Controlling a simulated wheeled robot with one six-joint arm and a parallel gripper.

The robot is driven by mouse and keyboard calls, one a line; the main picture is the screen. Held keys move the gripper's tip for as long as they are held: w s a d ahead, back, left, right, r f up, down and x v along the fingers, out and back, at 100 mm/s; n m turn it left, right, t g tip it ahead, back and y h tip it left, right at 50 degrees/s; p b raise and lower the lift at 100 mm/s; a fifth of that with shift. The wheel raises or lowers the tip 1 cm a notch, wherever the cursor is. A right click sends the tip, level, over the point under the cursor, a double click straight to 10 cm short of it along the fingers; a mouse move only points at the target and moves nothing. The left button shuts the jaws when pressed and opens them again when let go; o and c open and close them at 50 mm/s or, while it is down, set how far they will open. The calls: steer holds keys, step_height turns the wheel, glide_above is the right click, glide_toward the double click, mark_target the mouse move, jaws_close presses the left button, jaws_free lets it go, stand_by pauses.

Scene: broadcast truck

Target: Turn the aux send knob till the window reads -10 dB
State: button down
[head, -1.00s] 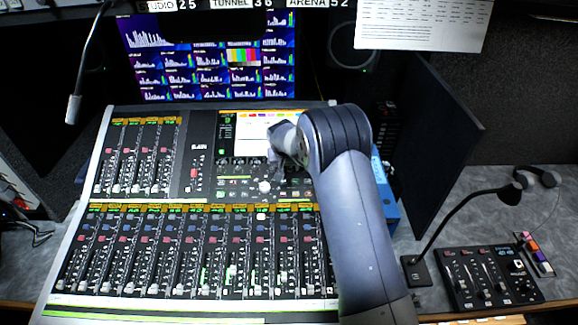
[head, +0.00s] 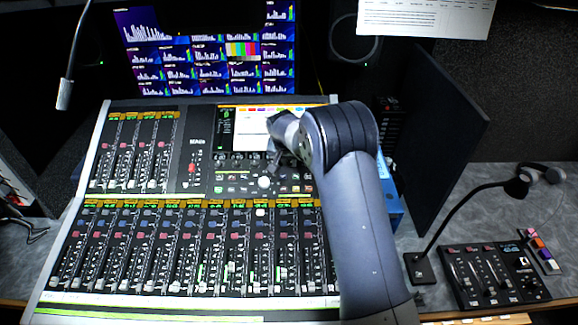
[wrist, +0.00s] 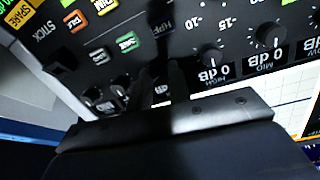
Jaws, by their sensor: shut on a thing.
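The mixing console (head: 190,150) has a row of small knobs below its bright screen (head: 250,125). My gripper (head: 273,160) is down at the right part of this row, its tips partly hidden by my wrist.
Lit buttons (wrist: 126,42) and two dark knobs (wrist: 120,85) lie left of the fingers in the wrist view. Fader rows fill the console's front. A gooseneck lamp (head: 67,80) hangs at left. A small control box (head: 492,275) and a gooseneck microphone (head: 445,225) stand at right.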

steer(key=shift+m+b, duration=1.65)
steer(key=shift+m, duration=0.15)
steer(key=c, duration=1.3)
jaws_free()
steer(key=shift+r, duration=0.2)
steer(key=b+v, duration=0.1)
steer(key=v, duration=0.9)
steer(key=shift+r+b, duration=0.25)
steer(key=shift+b, duration=0.05)
